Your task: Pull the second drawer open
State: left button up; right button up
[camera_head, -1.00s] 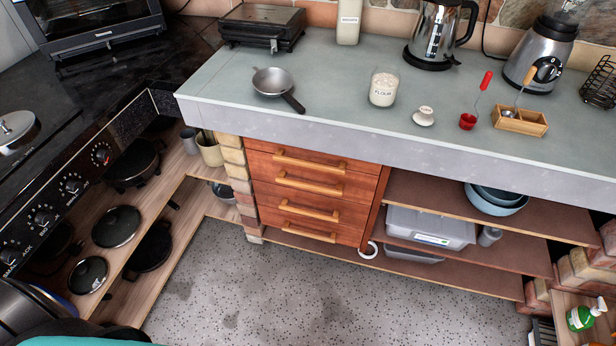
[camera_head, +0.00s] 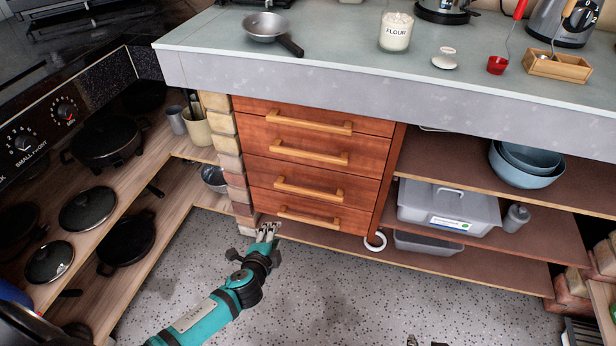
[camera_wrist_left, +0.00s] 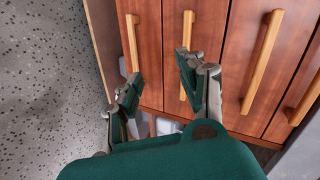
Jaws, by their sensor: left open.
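The wooden drawer unit under the counter has a stack of drawers, all shut, each with a light bar handle. The second drawer from the top (camera_head: 262,141) has its handle (camera_head: 308,152) clear of any gripper. In the left wrist view, turned sideways, that handle (camera_wrist_left: 262,62) lies right of my fingers. My left gripper (camera_head: 268,232) is open and empty, low in front of the unit's bottom left corner. In the wrist view its fingers (camera_wrist_left: 157,72) stand apart before the lower drawers. Only small dark tips, apparently my right gripper (camera_head: 425,342), show at the bottom edge.
A brick pillar (camera_head: 228,160) stands left of the drawers. Open shelves (camera_head: 460,183) with tubs and bowls are on the right, and pan shelves (camera_head: 170,160) on the left. The counter (camera_head: 345,45) overhangs above. The speckled floor (camera_head: 350,290) in front is clear.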

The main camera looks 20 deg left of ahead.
pick_arm(q)
jog(key=w+d+r+m+t+b, duration=0.2)
jog(key=w+r+t+b, duration=0.15)
jog(key=r, duration=0.35)
jog(key=m+t+b, duration=0.1)
jog(key=t+b, duration=0.1)
send_near(307, 157)
jog(key=shift+h, duration=0.4)
jog(key=w, duration=0.3)
jog(key=w+b, duration=0.1)
jog(key=w, duration=0.2)
jog(key=w+b, duration=0.1)
jog(key=w, duration=0.3)
jog(key=shift+w+a+r, duration=0.1)
jog(key=shift+w+a, duration=0.05)
jog(key=shift+a, duration=0.2)
jog(key=shift+w, duration=0.3)
pick_arm(e)
jog(key=w+a+r+t+y, duration=0.1)
jog(key=w+r+t, duration=0.2)
jog(key=r, duration=0.6)
jog(key=w+a+r+t+y, duration=0.1)
jog(key=w+r+t, duration=0.3)
jog(key=r, duration=0.6)
jog(key=a+t, duration=0.1)
jog(key=t, duration=0.1)
jog(key=shift+a+r+t+y, duration=0.2)
jog(key=shift+r+t+y, duration=0.05)
jog(key=shift+t+y, duration=0.05)
